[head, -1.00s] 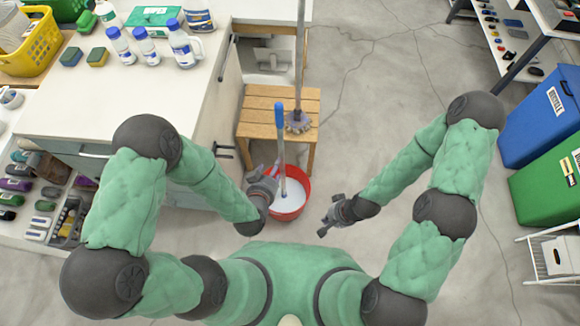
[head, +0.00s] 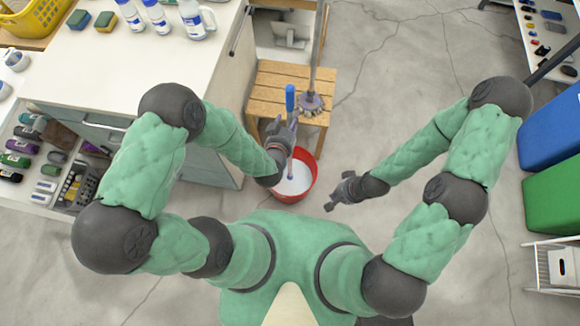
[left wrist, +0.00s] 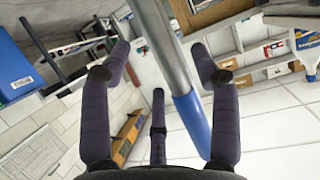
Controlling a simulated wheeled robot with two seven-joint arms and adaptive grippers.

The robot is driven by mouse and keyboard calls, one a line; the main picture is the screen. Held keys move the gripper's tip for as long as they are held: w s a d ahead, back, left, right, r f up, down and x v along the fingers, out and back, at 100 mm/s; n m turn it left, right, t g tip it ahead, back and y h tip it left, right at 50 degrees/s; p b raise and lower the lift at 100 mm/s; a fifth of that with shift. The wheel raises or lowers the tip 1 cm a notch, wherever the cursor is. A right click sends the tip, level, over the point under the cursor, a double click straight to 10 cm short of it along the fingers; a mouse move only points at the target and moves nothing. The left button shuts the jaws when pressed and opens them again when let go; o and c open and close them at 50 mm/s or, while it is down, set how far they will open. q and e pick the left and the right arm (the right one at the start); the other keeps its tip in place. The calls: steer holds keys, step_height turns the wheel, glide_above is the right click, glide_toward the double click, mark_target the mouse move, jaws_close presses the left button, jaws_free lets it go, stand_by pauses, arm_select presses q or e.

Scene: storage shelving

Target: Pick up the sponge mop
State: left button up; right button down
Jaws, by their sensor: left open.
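The sponge mop has a blue grip (head: 290,97) on a grey pole and stands in a red bucket (head: 312,180) of whitish liquid; its lower end is hidden. My left gripper (head: 284,130) is open beside the pole, just below the blue grip. In the left wrist view, the mop's grey pole (left wrist: 163,45) runs between the spread fingers of the left gripper (left wrist: 160,52), with the blue part toward the right finger. I cannot tell whether a finger touches it. My right gripper (head: 335,193) is empty, right of the bucket; its finger opening is unclear.
A wooden stool (head: 262,95) with another mop's fringed head (head: 312,104) stands just behind the bucket. A white counter (head: 120,75) with bottles and sponges is at left. Blue (head: 552,130) and green (head: 555,200) bins are at right. Open floor (head: 400,95) lies between.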

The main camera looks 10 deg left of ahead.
mark_target(291, 118)
arm_select(q)
steer(key=b+x, duration=0.1)
steer(key=x, duration=0.2)
steer(key=shift+w+f, duration=0.2)
steer(key=shift+r, duration=0.1)
jaws_close()
